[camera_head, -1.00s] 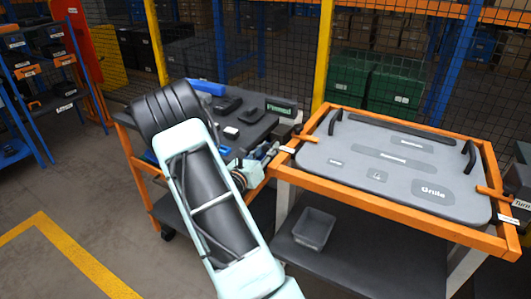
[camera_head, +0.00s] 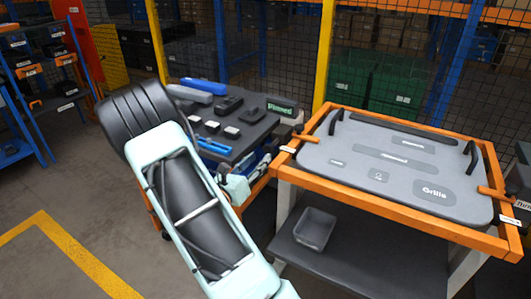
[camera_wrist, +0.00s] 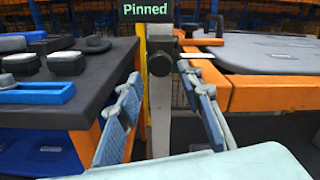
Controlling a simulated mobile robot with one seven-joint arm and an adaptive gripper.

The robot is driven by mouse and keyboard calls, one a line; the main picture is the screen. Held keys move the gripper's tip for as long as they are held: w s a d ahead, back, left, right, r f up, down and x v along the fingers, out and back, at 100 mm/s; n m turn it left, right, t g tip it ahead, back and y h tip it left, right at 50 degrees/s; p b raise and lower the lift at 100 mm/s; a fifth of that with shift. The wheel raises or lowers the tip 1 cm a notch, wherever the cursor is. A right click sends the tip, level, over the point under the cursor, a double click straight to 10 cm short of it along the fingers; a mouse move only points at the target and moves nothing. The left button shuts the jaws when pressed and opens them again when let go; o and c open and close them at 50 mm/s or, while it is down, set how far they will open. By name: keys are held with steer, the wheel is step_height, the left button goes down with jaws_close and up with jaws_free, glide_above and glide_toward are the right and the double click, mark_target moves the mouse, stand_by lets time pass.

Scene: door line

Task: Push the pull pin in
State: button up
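The pull pin appears to be the round black knob (camera_wrist: 160,64) on a grey post, below a dark green sign reading "Pinned" (camera_wrist: 146,10) in the wrist view. How far in the pin sits cannot be told. My gripper (camera_wrist: 159,80) is open and empty, its blue-padded fingers on either side of the post in the picture. The knob lies beyond the fingertips, apparently untouched. In the head view the "Pinned" sign (camera_head: 280,108) stands at the corner between the two carts; the knob is not clear there, and my arm hides most of the gripper.
A grey panel marked "Grille" (camera_head: 350,170) lies in an orange-framed cart (camera_head: 375,206) at the right. A dark-topped cart (camera_head: 252,133) with several small items stands left of it. A grey bin (camera_head: 315,229) sits on the lower shelf. Floor at the left is open.

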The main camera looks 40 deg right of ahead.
steer(key=shift+v, duration=1.95)
